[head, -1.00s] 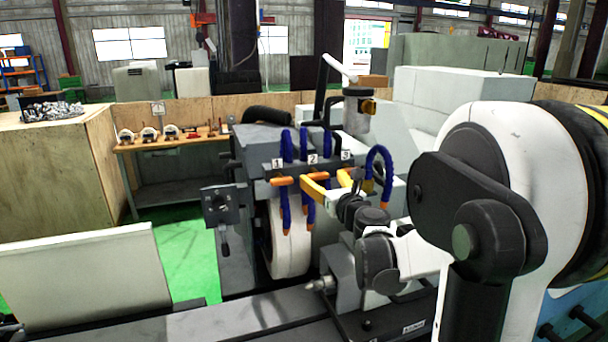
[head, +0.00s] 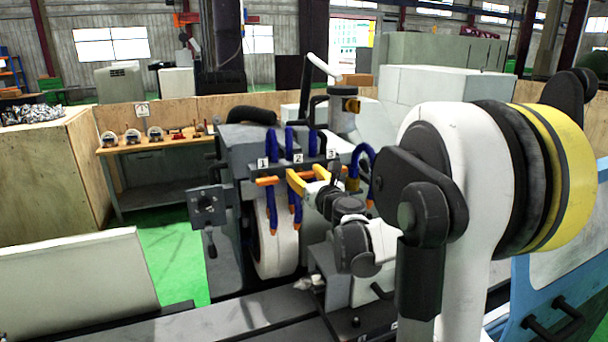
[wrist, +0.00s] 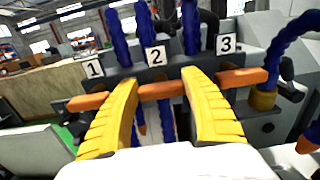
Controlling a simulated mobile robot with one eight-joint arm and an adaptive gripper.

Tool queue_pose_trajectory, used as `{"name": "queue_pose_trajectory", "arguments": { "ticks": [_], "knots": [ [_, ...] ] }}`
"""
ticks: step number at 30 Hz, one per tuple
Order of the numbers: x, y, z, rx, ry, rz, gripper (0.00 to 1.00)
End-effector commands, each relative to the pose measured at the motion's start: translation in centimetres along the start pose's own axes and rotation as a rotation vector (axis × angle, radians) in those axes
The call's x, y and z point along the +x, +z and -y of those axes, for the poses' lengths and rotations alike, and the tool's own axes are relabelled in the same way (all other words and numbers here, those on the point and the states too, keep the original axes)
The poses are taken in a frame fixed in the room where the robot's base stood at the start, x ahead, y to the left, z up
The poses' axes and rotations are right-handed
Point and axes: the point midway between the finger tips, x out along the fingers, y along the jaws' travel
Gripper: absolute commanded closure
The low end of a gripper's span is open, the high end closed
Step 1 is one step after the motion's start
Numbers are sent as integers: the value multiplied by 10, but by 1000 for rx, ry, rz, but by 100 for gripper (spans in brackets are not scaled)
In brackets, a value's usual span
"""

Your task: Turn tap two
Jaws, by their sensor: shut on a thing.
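Tap two is the middle of three taps on the grinder, under the label 2 (wrist: 156,56). Its orange handle (wrist: 160,90) lies crosswise in the wrist view, roughly in line with its neighbours, with a blue hose behind it. My gripper (wrist: 159,82) has its yellow fingers on either side of this handle, shut on it. In the head view my gripper (head: 307,178) is at the tap row; its fingers and wrist hide most of tap two's handle there.
Tap one's orange handle (wrist: 87,101) is close left of my left finger, and tap three's handle (wrist: 242,77) close right of the other. Blue hoses (head: 271,205) hang before the white grinding wheel (head: 277,240). A curved hose (wrist: 292,42) stands at the right.

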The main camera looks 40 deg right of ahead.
Motion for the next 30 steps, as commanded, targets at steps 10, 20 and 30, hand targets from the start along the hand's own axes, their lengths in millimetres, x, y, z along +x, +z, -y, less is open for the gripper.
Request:
{"name": "queue_pose_trajectory", "arguments": {
  "ticks": [10, 20, 30],
  "knots": [
    [0, -1, -1, -139, 0, 0, 76],
    [0, -2, -3, -433, 1, 0, 76],
    [0, -3, -5, -756, 1, 0, 76]
  ]
}}
